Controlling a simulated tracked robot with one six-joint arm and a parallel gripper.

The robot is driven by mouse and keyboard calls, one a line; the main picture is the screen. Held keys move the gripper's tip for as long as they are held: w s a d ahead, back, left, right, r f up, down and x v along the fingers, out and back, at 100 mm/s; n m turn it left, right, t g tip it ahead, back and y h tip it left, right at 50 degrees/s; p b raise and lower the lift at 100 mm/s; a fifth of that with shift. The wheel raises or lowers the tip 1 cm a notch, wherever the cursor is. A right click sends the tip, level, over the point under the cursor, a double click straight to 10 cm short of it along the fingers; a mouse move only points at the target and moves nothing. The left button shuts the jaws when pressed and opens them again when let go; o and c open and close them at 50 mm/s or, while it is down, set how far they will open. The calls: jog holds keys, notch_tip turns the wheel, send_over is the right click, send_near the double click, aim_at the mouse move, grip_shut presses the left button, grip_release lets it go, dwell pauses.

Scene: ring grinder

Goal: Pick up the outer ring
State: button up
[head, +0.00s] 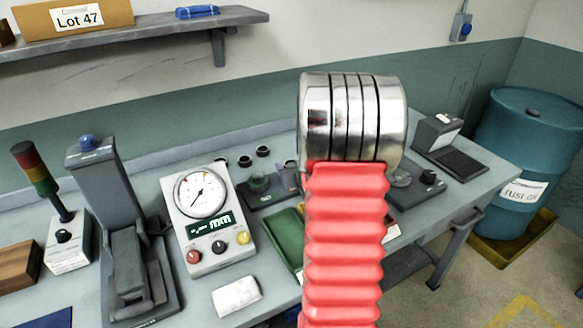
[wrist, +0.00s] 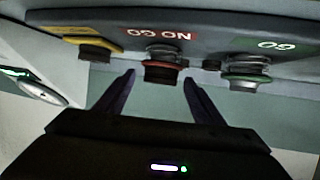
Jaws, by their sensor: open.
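Similar pieces with a yellow band (wrist: 98,50) and a green band (wrist: 244,78) are to either side. In the head view, small dark rings (head: 262,151) stand on the bench behind the gauge. I cannot tell which piece is the outer ring. My red arm hides the gripper there.
A gauge box (head: 212,225) with a dial and buttons stands on the bench (head: 195,300). A dark grey press (head: 125,240) and a signal lamp (head: 45,185) are to its left. A green tray (head: 287,238) is partly hidden by my arm. A blue drum (head: 530,135) stands at the right.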

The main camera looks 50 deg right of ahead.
jog(key=shift+c, duration=0.2)
jog(key=c, duration=1.3)
jog(key=shift+o, duration=0.2)
jog(key=shift+r, duration=0.1)
notch_tip(320, 180, up, 10)
